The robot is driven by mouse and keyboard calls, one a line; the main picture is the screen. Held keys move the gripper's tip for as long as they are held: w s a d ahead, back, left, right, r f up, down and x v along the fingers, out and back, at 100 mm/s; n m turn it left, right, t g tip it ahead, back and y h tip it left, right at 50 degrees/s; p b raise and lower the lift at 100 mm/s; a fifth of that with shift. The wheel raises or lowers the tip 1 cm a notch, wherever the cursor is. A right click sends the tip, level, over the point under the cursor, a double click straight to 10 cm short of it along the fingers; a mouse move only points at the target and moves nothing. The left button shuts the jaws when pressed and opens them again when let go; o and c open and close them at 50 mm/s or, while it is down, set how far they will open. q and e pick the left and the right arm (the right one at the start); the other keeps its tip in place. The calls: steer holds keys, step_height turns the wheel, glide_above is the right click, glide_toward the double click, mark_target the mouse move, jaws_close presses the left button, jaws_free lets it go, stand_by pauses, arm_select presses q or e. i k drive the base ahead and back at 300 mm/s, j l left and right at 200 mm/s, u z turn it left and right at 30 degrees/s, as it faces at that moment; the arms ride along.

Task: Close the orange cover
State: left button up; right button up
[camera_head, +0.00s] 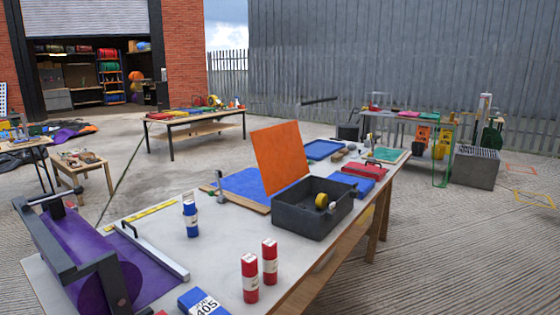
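The orange cover (281,158) is a flat square panel. It stands raised at the back left edge of a dark grey box (297,216) on the near table, leaning a little back. The box top is open, and a yellow roll (322,201) shows inside at its right end. The rest of the box's inside is partly hidden by the front wall. Neither of my grippers is in view.
The near table (213,255) also holds a blue sheet (240,187), red bottles (250,278), a blue bottle (191,218), red and blue folded pieces (362,171) and a purple roll in a dark frame (85,255). Bare tabletop lies left of the box.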

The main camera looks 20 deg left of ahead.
mark_target(279, 152)
steer(key=k+j+z, duration=0.1)
steer(key=j, duration=0.25)
steer(key=k+j+z, duration=0.25)
steer(key=j, duration=0.35)
steer(key=k+j+z, duration=0.1)
steer(key=j, duration=0.3)
steer(key=k+j, duration=0.15)
steer(key=j, duration=0.25)
steer(key=k+j+z, duration=0.15)
steer(key=j, duration=0.3)
steer(key=j+z, duration=0.1)
steer(key=j, duration=0.45)
steer(key=j+z, duration=0.1)
steer(key=j, duration=0.4)
steer(key=k+j, duration=0.1)
steer(key=j, duration=0.4)
steer(key=j+z, duration=0.15)
steer(key=j, duration=0.4)
steer(key=k+j+z, duration=0.1)
steer(key=j, duration=0.4)
steer(key=k+j+z, duration=0.1)
steer(key=j, duration=0.4)
steer(key=i+j, duration=0.25)
steer(key=j, duration=0.1)
